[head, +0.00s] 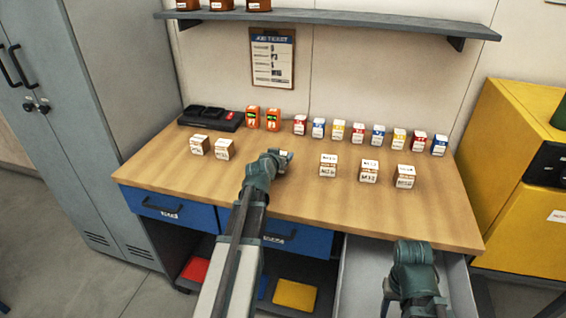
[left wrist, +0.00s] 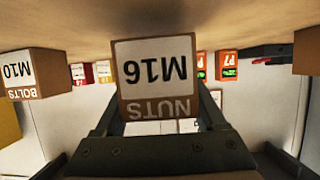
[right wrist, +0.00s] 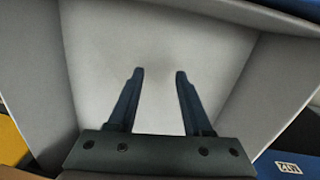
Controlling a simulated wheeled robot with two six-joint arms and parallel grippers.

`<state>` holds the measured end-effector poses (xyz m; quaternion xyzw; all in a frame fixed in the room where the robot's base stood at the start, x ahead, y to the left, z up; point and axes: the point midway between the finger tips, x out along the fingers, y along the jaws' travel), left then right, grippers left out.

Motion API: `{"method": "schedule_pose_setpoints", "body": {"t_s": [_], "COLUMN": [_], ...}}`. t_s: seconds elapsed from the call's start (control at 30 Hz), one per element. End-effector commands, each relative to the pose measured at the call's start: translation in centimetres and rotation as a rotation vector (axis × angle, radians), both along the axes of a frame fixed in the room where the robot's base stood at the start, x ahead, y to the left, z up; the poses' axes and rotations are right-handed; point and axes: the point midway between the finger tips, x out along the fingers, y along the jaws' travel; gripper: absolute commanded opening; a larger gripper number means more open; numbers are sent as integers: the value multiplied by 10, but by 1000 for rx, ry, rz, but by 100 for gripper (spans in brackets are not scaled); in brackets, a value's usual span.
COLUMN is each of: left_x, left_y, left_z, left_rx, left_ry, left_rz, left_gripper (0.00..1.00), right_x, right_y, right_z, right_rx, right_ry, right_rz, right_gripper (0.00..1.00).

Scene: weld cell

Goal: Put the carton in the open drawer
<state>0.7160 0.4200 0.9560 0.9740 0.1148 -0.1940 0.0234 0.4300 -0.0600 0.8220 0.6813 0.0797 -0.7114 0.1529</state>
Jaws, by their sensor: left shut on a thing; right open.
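My left gripper (head: 274,160) is shut on a small brown-and-white carton (head: 287,154) near the middle of the bench. In the left wrist view this carton (left wrist: 155,76) reads NUTS M16, upside down, between the fingers; whether it touches the bench top I cannot tell. The open drawer (head: 357,262) is pulled out under the bench's right end; its grey inside (right wrist: 160,35) looks empty where it shows. My right gripper (right wrist: 160,73) is open and empty, pointing at the drawer's inside. In the head view my right arm hides part of the drawer.
Other cartons stand on the bench (head: 300,195): two at left (head: 212,147), three at right (head: 367,171). Small coloured boxes (head: 358,133), orange units (head: 263,118) and a black tray (head: 210,118) line the back. Blue drawers (head: 165,207) are closed. A yellow cabinet (head: 515,185) stands right.

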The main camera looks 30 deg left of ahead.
Motion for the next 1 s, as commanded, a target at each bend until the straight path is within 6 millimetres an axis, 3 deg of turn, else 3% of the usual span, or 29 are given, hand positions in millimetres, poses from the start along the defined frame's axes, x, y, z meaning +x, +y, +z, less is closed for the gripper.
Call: {"method": "schedule_pose_setpoints", "body": {"t_s": [0.03, 0.1, 0.5, 0.53, 0.67, 1.0], "left_x": [-1, -2, -2, -2, -2, -2], "left_y": [2, 4, 3, 3, 3, 3], "left_z": [-12, -15, -17, -16, -16, -13], "left_rx": [0, 1, 1, 1, 1, 1], "left_ry": [-1, -1, -1, 0, 0, 0], "left_rz": [2, 2, 2, 1, 1, 1], "left_gripper": [0, 0, 0, 76, 99, 100], "right_x": [0, 0, 0, 0, 0, 0], "right_y": [0, 0, 0, 0, 0, 0], "right_z": [-12, -15, -17, -16, -16, -13], "right_rx": [0, 0, 0, 0, 0, 0], "right_ry": [0, 0, 0, 0, 0, 0], "right_rz": [0, 0, 0, 0, 0, 0], "right_gripper": [50, 50, 50, 50, 50, 50]}}
